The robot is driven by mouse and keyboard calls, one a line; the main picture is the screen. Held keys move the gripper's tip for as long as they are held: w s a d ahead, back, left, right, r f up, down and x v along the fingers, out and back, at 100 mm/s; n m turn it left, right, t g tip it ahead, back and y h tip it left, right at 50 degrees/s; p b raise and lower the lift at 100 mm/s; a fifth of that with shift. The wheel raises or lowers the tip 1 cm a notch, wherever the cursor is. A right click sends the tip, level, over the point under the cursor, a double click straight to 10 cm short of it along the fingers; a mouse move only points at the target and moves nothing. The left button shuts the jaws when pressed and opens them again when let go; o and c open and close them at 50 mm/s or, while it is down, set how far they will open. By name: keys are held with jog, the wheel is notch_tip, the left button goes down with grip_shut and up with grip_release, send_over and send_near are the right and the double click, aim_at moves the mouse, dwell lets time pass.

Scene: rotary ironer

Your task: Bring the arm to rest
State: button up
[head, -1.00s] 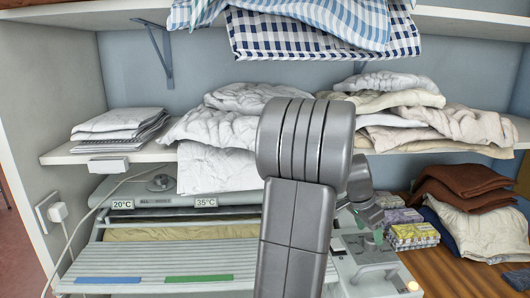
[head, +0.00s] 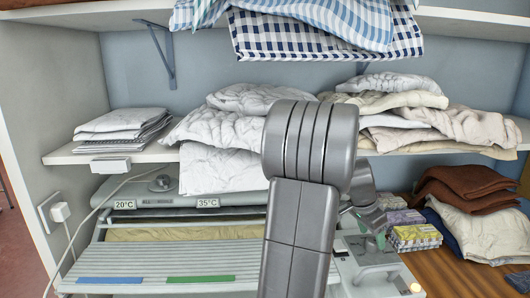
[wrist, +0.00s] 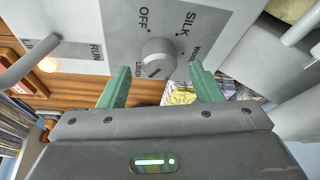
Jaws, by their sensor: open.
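My gripper (wrist: 160,70) is open and empty, its two green fingers apart in the wrist view. A round grey dial knob (wrist: 158,58) on the ironer's panel shows between and beyond the fingertips, with no finger seen touching it. OFF, SILK and partly hidden labels stand around the knob, and its white mark is on the side toward my gripper. In the head view my grey arm (head: 298,235) rises in front of the ironer (head: 165,258). There my gripper is mostly hidden behind the arm, and a green finger shows at the ironer's right end.
A shelf (head: 62,155) with folded white and cream linen (head: 225,130) is above the ironer. Small patterned boxes (head: 415,237) and folded brown cloths (head: 465,187) lie on the wooden top (head: 450,275) at right. Checked cloth (head: 320,40) hangs from the upper shelf.

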jog(key=v, duration=1.1)
jog(key=x, duration=1.4)
jog(key=shift+s, duration=0.1)
jog(key=shift+r+n+p, duration=0.4)
jog(key=shift+r+p, duration=0.1)
jog(key=shift+p, duration=0.15)
jog(key=shift+s+a+n+t+p, duration=0.1)
jog(key=shift+n+t+p, duration=0.3)
jog(key=shift+n+p, duration=0.45)
jog(key=n+p, duration=0.2)
jog(key=p, duration=0.1)
jog(key=n+t+y+p, duration=0.1)
jog(key=n+p, duration=0.1)
jog(key=p, duration=0.1)
jog(key=shift+n+y, duration=0.3)
jog(key=shift+n, duration=0.05)
jog(key=shift+f+n+t+y+p, duration=0.2)
jog(key=shift+n+t+y+p, duration=0.2)
jog(key=shift+n+p, duration=0.7)
jog(key=shift+d+n+y, duration=0.2)
jog(key=shift+n+y, duration=0.2)
jog(key=shift+n, duration=0.8)
jog(key=shift+r+t, duration=0.15)
jog(key=shift+t, duration=0.15)
jog(key=v, duration=0.6)
jog(key=shift+s+r+b, duration=0.15)
jog(key=shift+r+b, duration=0.25)
